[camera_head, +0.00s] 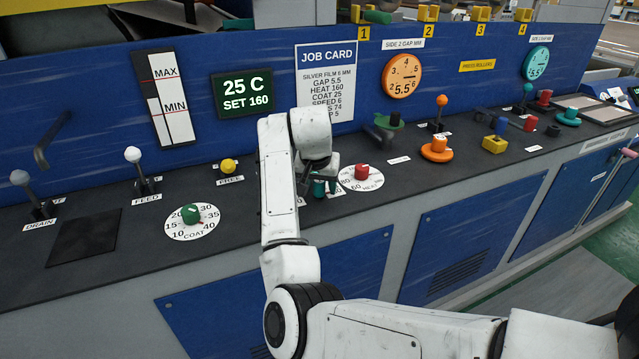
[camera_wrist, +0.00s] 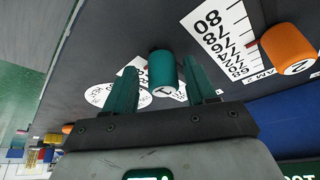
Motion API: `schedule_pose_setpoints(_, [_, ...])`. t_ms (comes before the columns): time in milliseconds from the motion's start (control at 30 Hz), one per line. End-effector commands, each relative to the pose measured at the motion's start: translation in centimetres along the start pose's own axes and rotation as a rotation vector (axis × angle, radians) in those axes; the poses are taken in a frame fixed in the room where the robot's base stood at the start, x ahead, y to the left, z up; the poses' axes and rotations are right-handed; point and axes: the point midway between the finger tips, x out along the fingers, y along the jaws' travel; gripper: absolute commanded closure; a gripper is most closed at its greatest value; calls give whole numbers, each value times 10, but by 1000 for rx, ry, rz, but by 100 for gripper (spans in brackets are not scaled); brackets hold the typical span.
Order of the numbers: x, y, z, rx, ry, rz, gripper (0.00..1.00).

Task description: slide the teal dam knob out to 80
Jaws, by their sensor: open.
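The teal knob (camera_wrist: 162,72), a short cylinder marked 1, stands between my gripper's fingers in the wrist view. My gripper (camera_wrist: 160,66) is open, with one teal finger on each side of the knob; gaps show on both sides. A white strip (camera_wrist: 134,63) by the knob is mostly covered by knob and finger, so its reading cannot be made out. In the head view, my gripper (camera_head: 324,186) is low over the console, and my arm hides most of the area around it.
An orange knob (camera_wrist: 290,48) marked 2 sits beside a white scale (camera_wrist: 222,40) that includes 80. The red heat knob (camera_head: 361,171) stands close right of my gripper. The green coat knob (camera_head: 190,214) is left. The blue back panel (camera_head: 230,140) rises behind.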

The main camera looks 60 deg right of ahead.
Motion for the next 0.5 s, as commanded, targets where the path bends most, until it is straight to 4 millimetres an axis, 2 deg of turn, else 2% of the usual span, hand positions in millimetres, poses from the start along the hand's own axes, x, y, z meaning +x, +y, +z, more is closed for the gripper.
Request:
schedule_pose_setpoints(300, [-3, -1, -1, -1, 3, -2, 41])
schedule_pose_setpoints(500, [-29, -1, -1, 1, 6, -4, 41])
